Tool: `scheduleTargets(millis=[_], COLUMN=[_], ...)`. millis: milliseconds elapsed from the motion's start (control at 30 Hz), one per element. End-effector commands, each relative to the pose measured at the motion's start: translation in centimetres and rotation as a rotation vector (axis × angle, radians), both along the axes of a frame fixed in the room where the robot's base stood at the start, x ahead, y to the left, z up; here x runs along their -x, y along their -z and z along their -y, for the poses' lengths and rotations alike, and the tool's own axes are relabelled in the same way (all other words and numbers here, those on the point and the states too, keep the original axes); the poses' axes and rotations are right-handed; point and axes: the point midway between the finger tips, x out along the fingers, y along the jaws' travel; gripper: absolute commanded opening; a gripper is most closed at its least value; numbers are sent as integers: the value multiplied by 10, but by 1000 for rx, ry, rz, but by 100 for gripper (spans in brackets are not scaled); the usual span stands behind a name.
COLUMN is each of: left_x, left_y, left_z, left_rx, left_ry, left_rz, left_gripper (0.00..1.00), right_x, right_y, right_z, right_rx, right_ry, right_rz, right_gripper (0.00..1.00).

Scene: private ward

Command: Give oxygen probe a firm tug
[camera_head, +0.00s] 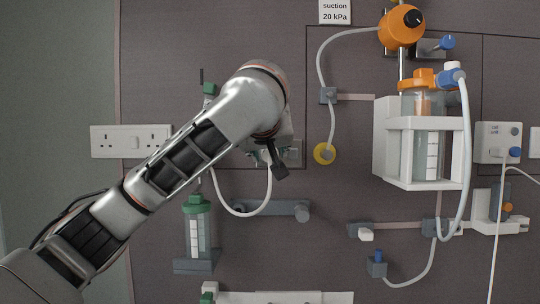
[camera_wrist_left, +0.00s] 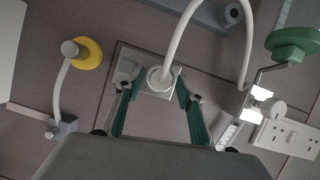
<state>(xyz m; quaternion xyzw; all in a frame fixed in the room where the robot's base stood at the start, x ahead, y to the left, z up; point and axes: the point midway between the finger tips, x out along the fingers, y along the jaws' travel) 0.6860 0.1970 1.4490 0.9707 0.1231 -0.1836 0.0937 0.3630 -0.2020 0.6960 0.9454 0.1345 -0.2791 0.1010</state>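The oxygen probe (camera_wrist_left: 159,79) is a round white plug at the end of a white hose (camera_wrist_left: 178,38). It sits at a pale square wall outlet (camera_wrist_left: 133,70); in the head view the arm hides the probe, and part of the outlet plate (camera_head: 295,152) shows. My left gripper (camera_wrist_left: 157,84) is at the outlet, its teal-padded fingers spread on either side of the probe, with gaps visible on both sides. The gripper also shows in the head view (camera_head: 272,160), partly hidden by its own wrist. My right gripper is in neither view.
A green-capped flowmeter (camera_head: 197,229) hangs below left of the gripper, with the hose (camera_head: 241,214) looping beside it. A grey rail (camera_head: 271,208) lies below. A yellow outlet (camera_head: 324,154) is to the right, then a suction jar (camera_head: 428,155). Power sockets (camera_head: 132,142) are left.

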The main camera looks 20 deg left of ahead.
Motion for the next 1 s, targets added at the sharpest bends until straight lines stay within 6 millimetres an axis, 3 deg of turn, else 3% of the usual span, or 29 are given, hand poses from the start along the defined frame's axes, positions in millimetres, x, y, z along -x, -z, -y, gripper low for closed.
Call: scheduleTargets(millis=[33,100,133,1000], left_x=[0,0,0,2], left_y=[0,0,0,0], left_z=[0,0,0,1], left_rx=[0,0,0,0], left_ry=[0,0,0,1], left_rz=[0,0,0,-1], left_gripper=[22,4,0,0], right_x=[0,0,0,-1], right_y=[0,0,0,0], right_z=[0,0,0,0], right_rx=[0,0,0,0], right_ry=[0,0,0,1], right_rz=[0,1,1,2], right_gripper=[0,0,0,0])
